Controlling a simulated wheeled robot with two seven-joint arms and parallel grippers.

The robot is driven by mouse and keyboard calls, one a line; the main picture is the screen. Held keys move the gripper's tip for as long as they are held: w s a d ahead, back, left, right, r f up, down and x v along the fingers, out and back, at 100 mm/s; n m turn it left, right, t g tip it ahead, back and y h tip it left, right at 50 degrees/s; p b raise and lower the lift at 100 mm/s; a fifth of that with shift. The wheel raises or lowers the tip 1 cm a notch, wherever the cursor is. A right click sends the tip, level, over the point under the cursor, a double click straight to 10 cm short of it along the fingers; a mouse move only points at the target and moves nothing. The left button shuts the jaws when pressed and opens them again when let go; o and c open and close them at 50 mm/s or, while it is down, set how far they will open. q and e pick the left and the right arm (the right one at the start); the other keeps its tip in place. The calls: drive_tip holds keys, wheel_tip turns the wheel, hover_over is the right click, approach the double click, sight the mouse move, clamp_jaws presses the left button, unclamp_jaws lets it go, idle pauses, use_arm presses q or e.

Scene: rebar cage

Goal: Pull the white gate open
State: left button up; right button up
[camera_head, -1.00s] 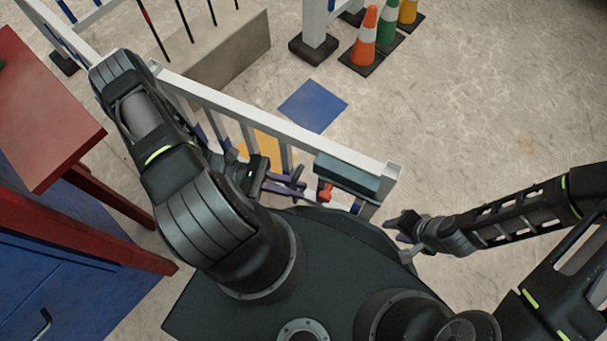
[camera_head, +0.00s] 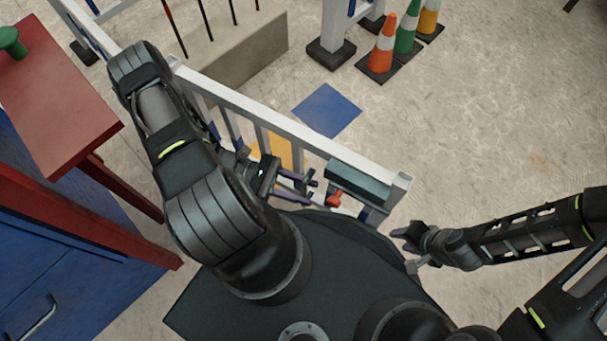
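The white gate (camera_head: 290,126) runs diagonally in front of me, from the upper left down to its end post at the right. A grey latch box (camera_head: 357,181) with a red knob (camera_head: 334,199) sits near that end. My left gripper (camera_head: 306,187) is at the near side of the gate bars, left of the red knob. Its two purple-tipped fingers look apart, with nothing seen between them. My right gripper (camera_head: 404,238) is over the floor, right of the gate's end post and apart from it. Its fingers are small and dark in view.
A red table (camera_head: 62,110) with a green object (camera_head: 12,42) and a blue cabinet (camera_head: 60,265) stand at the left. A concrete block (camera_head: 235,50) with rods and several cones (camera_head: 383,45) stand beyond the gate. Blue (camera_head: 327,110) and yellow floor patches lie beyond it. Floor at the right is clear.

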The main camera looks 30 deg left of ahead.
use_arm(q)
wheel_tip(320, 180, up, 9)
drive_tip(key=p, duration=0.3)
drive_tip(key=shift+r+p, duration=0.15)
drive_tip(key=shift+p, duration=0.15)
drive_tip(key=shift+r, duration=0.1)
